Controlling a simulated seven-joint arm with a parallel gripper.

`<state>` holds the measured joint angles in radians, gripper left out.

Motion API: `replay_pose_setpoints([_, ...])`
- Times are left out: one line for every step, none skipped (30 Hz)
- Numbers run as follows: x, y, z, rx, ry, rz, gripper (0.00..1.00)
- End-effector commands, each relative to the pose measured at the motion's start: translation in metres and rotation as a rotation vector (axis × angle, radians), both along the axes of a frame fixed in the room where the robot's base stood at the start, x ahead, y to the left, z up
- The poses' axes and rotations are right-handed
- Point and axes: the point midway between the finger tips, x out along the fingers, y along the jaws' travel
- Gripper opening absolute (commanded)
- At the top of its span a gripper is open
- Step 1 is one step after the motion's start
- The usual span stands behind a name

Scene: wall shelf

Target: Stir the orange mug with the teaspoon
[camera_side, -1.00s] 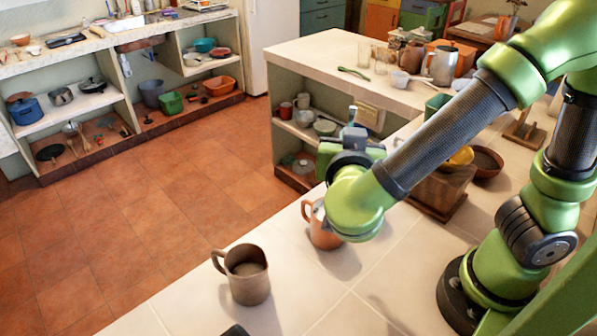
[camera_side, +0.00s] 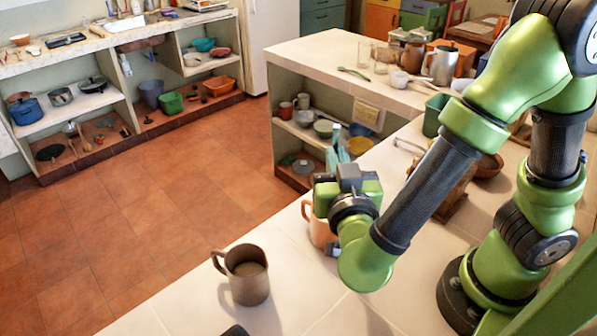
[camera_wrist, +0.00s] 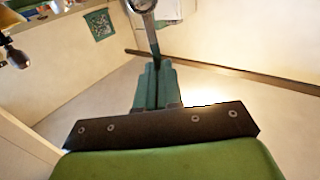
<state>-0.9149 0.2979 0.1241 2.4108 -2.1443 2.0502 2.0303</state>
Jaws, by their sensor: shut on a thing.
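The orange mug (camera_side: 318,225) stands on the tiled counter in the side view. My wrist hides most of it, leaving its handle and left side in view. My gripper (camera_side: 336,152) sits above and behind that mug, with its teal fingers pointing away from the side camera. In the wrist view the fingers (camera_wrist: 156,86) are together on the metal teaspoon (camera_wrist: 152,38). Its handle leaves the fingertips and its rounded end is cut off by the top edge. The teaspoon appears clear of the mug, which does not show in the wrist view.
A brown mug (camera_side: 245,275) stands front left of the orange one, near the counter's edge. A wooden block (camera_side: 455,192) and a green container (camera_side: 434,115) stand behind my arm. Glasses and a metal pot (camera_side: 441,65) stand on the far counter.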

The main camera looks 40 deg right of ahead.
Motion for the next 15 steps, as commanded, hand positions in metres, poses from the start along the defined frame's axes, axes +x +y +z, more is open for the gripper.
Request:
replay_pose_setpoints([-0.001,0.000,0.000,-0.001,-0.002,0.006,0.00])
replay_pose_setpoints([-0.001,0.001,0.000,-0.002,-0.002,0.007,0.00])
replay_pose_setpoints([-0.001,0.001,-0.002,-0.002,-0.001,0.006,0.00])
replay_pose_setpoints([-0.001,0.001,-0.003,-0.002,-0.001,0.006,0.00])
replay_pose_setpoints([-0.001,0.001,-0.005,-0.002,-0.001,0.006,0.00])
replay_pose_setpoints([-0.001,0.001,-0.007,-0.003,0.000,0.006,0.00])
replay_pose_setpoints([-0.001,0.001,-0.009,-0.004,0.000,0.006,0.00])
replay_pose_setpoints([-0.001,0.001,-0.011,-0.004,0.000,0.006,0.00])
replay_pose_setpoints([0.000,0.001,-0.015,-0.004,0.000,0.006,0.00])
replay_pose_setpoints([-0.001,0.001,-0.017,-0.004,0.001,0.006,0.00])
replay_pose_setpoints([-0.001,0.000,-0.019,-0.004,0.001,0.005,0.00])
replay_pose_setpoints([-0.001,0.000,-0.023,-0.004,0.000,0.005,0.00])
replay_pose_setpoints([-0.001,0.000,-0.025,-0.004,0.001,0.005,0.00])
replay_pose_setpoints([-0.001,0.000,-0.027,-0.004,0.001,0.005,0.00])
replay_pose_setpoints([-0.001,0.000,-0.031,-0.004,0.000,0.005,0.00])
